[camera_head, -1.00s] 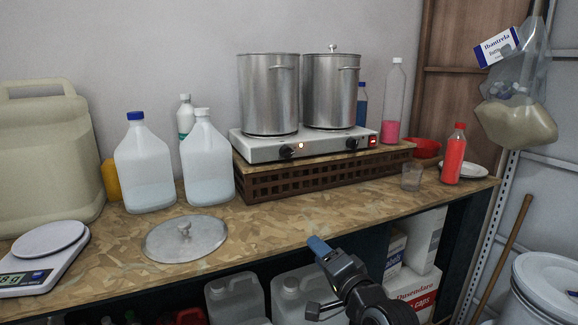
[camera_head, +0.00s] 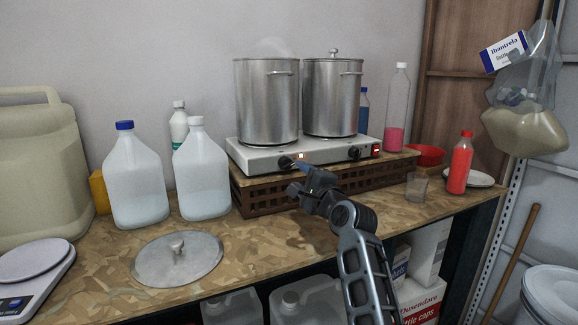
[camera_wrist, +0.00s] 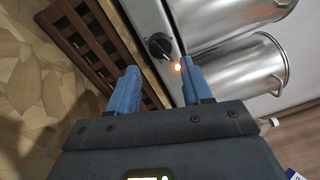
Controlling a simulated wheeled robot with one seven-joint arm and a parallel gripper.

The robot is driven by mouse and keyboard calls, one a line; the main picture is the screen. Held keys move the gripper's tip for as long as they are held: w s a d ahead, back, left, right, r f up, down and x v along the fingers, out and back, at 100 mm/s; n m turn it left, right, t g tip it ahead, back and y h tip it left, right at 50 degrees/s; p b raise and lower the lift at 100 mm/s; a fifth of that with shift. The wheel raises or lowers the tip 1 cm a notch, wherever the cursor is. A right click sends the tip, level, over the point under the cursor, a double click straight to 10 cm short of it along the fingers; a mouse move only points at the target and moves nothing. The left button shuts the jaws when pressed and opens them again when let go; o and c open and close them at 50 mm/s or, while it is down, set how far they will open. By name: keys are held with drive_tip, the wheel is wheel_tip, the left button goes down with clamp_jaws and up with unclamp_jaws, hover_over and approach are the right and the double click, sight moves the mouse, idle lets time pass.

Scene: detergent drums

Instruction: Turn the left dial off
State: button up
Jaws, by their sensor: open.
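The left dial (camera_head: 285,162) is a black knob on the front of the white hot plate (camera_head: 256,156). It also shows in the wrist view (camera_wrist: 158,46), just beyond and between my fingertips, with a small glowing orange light (camera_wrist: 177,66) next to it. My gripper (camera_head: 297,178) is open and empty, its blue fingers pointing at the hot plate's front, close to the left dial but apart from it. The right dial (camera_head: 354,153) sits further right, near a lit red switch (camera_head: 376,149).
Two steel pots (camera_head: 266,100) stand on the hot plate; faint steam rises above the left one. The hot plate rests on a slatted wooden crate (camera_head: 255,196). A lid (camera_head: 178,260) lies on the bench in front. White jugs (camera_head: 203,175) stand left.

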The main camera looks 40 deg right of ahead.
sight(289, 167)
drive_tip(key=x, duration=0.7)
drive_tip(key=shift+w, duration=0.15)
drive_tip(key=shift+c, duration=0.2)
drive_tip(key=c, duration=0.7)
